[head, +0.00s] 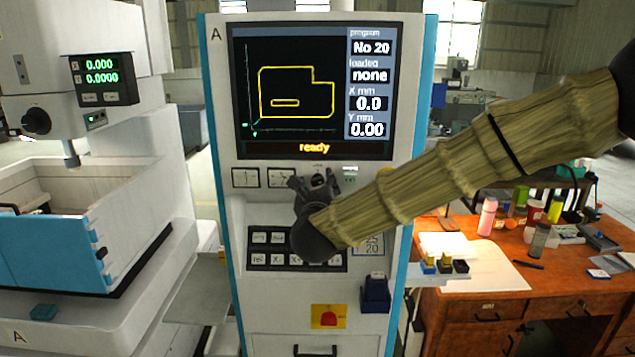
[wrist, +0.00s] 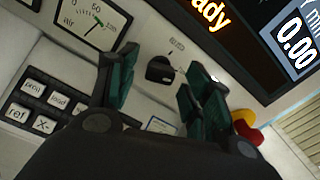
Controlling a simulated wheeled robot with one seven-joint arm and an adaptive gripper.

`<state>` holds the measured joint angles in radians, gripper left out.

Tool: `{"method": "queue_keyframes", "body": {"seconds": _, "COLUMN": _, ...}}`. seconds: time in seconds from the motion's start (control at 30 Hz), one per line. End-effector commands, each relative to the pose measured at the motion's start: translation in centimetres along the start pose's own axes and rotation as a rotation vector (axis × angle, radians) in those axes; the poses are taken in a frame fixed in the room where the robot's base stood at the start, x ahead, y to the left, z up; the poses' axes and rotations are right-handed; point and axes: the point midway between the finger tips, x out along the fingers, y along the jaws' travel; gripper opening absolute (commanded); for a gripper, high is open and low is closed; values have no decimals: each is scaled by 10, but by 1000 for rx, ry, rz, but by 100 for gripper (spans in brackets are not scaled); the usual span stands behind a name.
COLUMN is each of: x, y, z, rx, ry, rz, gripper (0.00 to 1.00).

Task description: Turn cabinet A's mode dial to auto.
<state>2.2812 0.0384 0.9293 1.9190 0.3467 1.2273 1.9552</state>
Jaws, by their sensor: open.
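Cabinet A (head: 222,100) stands upright in the middle of the head view, with a letter A at its top left. Its mode dial (wrist: 160,70) is a small black knob on the white panel below the screen. The dial also shows in the head view (head: 318,180), partly hidden by my gripper. A label above it is too small to read. My gripper (wrist: 163,76) is open, with one green-padded finger on each side of the dial in the wrist view. I cannot tell whether either finger touches it. My gripper also shows in the head view (head: 315,188).
The screen (head: 290,90) reads "ready", program No 20, loaded none. Gauges (wrist: 95,25) and a keypad (wrist: 35,105) lie left of the dial. A red and yellow button (wrist: 246,130) lies right. An orange desk (head: 480,290) with bottles stands right; a machine (head: 110,200) stands left.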

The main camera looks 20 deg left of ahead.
Motion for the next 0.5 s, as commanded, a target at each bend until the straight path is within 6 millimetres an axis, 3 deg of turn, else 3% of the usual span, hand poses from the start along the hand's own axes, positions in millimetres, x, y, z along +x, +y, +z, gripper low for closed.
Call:
{"method": "queue_keyframes", "body": {"seconds": 0.23, "x": 0, "y": 0, "z": 0, "rx": 0, "ry": 0, "rz": 0, "gripper": 50}}
{"method": "queue_keyframes", "body": {"seconds": 0.5, "x": 0, "y": 0, "z": 0, "rx": 0, "ry": 0, "rz": 0, "gripper": 5}}
